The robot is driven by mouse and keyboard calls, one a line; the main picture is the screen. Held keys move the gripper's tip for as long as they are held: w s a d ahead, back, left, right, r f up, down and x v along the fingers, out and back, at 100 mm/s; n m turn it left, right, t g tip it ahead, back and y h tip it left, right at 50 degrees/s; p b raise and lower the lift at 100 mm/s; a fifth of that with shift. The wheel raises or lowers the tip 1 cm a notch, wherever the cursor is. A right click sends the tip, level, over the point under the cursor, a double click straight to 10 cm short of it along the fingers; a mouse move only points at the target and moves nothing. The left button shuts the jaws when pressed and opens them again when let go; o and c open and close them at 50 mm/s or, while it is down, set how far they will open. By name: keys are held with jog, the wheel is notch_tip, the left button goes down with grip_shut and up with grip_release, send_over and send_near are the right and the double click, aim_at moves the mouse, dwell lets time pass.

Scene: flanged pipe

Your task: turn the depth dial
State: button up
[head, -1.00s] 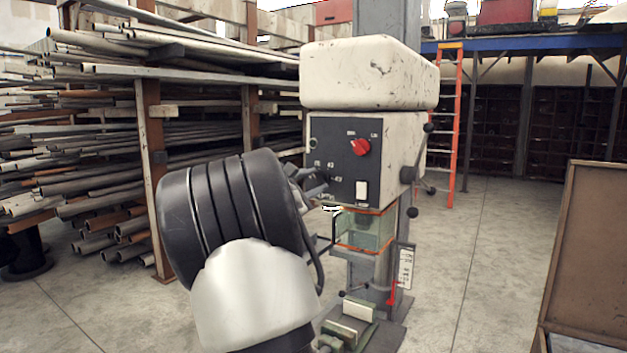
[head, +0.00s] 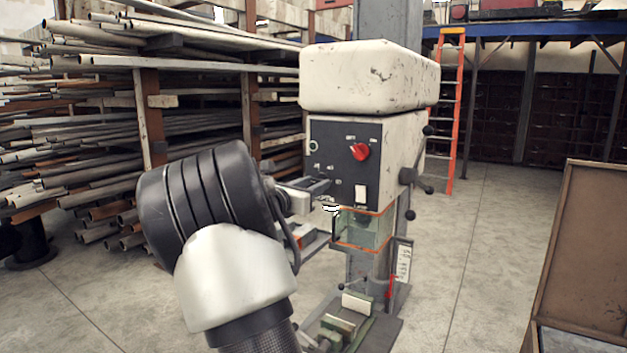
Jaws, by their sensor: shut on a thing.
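The drill press (head: 369,78) stands in the middle of the head view, with a dark control panel (head: 346,140) on its front. My gripper (head: 322,186) reaches in from the left to the lower left of this panel. Its jaws are shut at the panel. The depth dial appears to be between them, but the fingers hide it, so its marking and angle cannot be read. A red knob (head: 360,151) sits higher on the panel, apart from my gripper. A white switch (head: 361,194) is to the right of the fingers.
A clear guard with orange edges (head: 366,229) hangs just below the panel. A small white round piece (head: 331,208) is close under my fingers. A pipe rack (head: 147,120) fills the left; a brown board (head: 588,240) stands at right. Floor between is open.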

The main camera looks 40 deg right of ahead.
jog(key=shift+n, duration=0.4)
jog(key=o, duration=1.1)
jog(key=b+v, duration=0.1)
jog(key=v, duration=1.6)
jog(key=shift+s+a+b, duration=0.15)
jog(key=shift+a+b, duration=0.05)
jog(key=shift+b, duration=0.1)
jog(key=shift+f, duration=0.1)
